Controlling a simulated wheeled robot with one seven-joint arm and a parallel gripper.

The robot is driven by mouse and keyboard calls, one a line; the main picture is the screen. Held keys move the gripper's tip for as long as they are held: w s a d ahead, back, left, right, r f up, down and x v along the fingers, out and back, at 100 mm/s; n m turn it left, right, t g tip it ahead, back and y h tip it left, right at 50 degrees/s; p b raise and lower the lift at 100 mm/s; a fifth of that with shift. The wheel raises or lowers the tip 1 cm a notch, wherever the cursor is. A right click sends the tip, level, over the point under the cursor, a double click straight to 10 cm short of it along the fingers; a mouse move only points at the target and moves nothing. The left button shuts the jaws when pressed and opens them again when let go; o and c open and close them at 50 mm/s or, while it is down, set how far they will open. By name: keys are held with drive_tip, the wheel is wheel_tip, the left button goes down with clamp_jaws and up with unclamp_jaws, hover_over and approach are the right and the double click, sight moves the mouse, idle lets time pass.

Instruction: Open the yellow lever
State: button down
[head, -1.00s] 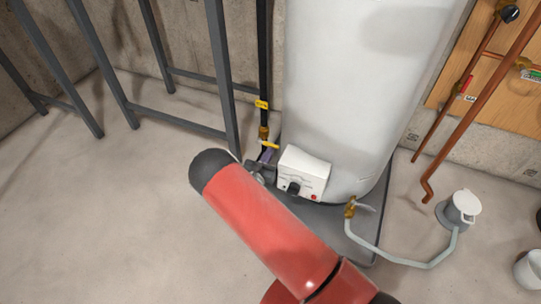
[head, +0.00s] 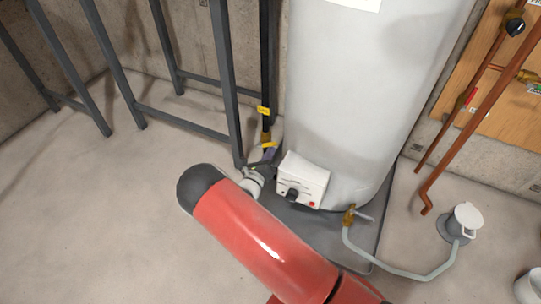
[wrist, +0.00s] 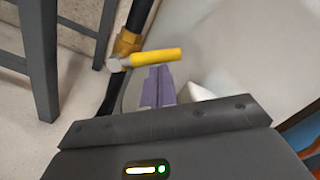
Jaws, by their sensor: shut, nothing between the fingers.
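The yellow lever (wrist: 156,57) sticks out to the right from a brass valve (wrist: 126,46) on a black pipe in the wrist view, lying roughly across the pipe. In the head view the lever (head: 269,144) is small, low on the pipe left of the white tank. My gripper (wrist: 158,72) has its purple fingers shut together and empty. The fingertips are right by the lever's underside in the wrist view; I cannot tell whether they touch it.
The white tank (head: 345,110) with its control box (head: 302,180) stands close to the right of my gripper. A dark metal frame (head: 228,90) stands close to the left. A drain valve (head: 349,215) with a grey hose is at the tank's base. The floor at left is clear.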

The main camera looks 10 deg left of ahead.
sight(262, 146)
drive_tip(key=r+n, duration=0.1)
drive_tip(key=n, duration=0.1)
drive_tip(key=a+r+n+p, duration=0.1)
drive_tip(key=n, duration=0.1)
drive_tip(key=shift+w, duration=0.15)
drive_tip(key=n, duration=0.1)
drive_tip(key=a+r+n+p, duration=0.1)
drive_tip(key=n, duration=0.1)
drive_tip(key=shift+w+r, duration=0.1)
drive_tip(key=shift+w, duration=0.05)
drive_tip(key=shift+a+r+n, duration=0.1)
drive_tip(key=shift+a+n, duration=0.05)
drive_tip(key=shift+n, duration=0.35)
drive_tip(key=shift+w+a+r, duration=0.15)
drive_tip(key=shift+w+a, duration=0.05)
drive_tip(key=shift+a, duration=0.1)
drive_tip(key=shift+a+r, duration=0.1)
drive_tip(key=shift+a, duration=0.15)
drive_tip(key=shift+d+p, duration=0.1)
drive_tip(key=shift+p, duration=0.2)
